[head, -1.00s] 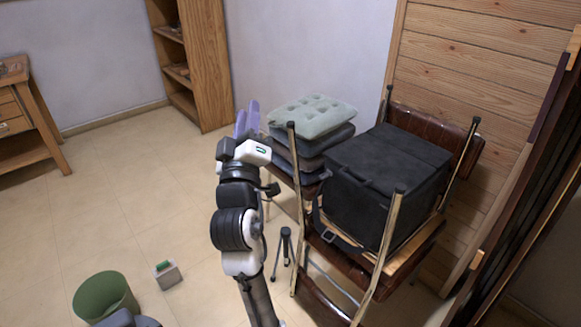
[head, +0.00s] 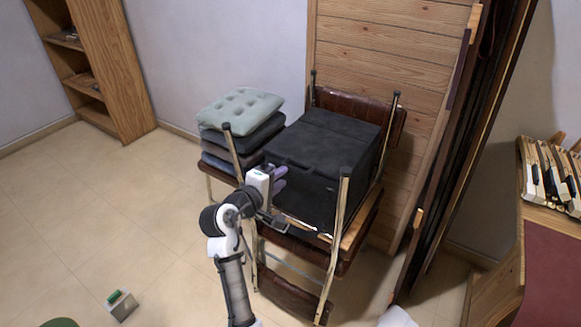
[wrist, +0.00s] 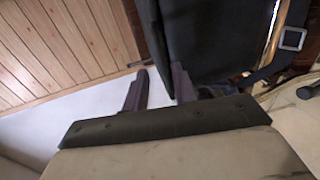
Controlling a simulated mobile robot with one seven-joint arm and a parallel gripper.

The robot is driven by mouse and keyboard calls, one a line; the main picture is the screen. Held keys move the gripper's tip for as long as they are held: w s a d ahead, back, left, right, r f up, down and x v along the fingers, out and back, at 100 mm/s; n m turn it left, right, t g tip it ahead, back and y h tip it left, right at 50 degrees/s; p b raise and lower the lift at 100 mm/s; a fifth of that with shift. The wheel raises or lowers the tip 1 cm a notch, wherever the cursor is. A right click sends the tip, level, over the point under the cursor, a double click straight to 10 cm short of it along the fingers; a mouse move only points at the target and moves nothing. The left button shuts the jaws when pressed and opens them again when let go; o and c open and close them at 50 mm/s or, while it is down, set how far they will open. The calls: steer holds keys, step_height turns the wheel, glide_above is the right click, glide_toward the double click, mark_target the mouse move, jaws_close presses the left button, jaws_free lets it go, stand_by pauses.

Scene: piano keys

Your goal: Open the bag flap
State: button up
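The black bag (head: 330,140) rests on a brown chair among metal chair legs, its top flap lying closed. My gripper (head: 280,178) is at the bag's near left side, just below the flap's front edge. In the wrist view my gripper (wrist: 158,88) has its two purple fingers apart with nothing held between them. The bag's dark side (wrist: 205,40) rises beyond the right finger; I cannot tell if they touch. A strap buckle (wrist: 292,38) shows at the right.
A stack of cushions (head: 240,108) stands left of the bag. A metal chair leg (head: 340,215) rises in front of it. A wooden panel (head: 390,60) stands behind, and piano keys (head: 550,175) are at right. The floor at left is mostly clear.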

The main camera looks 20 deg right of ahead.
mark_target(292, 169)
steer(key=x, duration=0.7)
steer(key=shift+w+d+p, duration=0.1)
steer(key=shift+w+p, duration=0.05)
steer(key=shift+p, duration=0.2)
jaws_close()
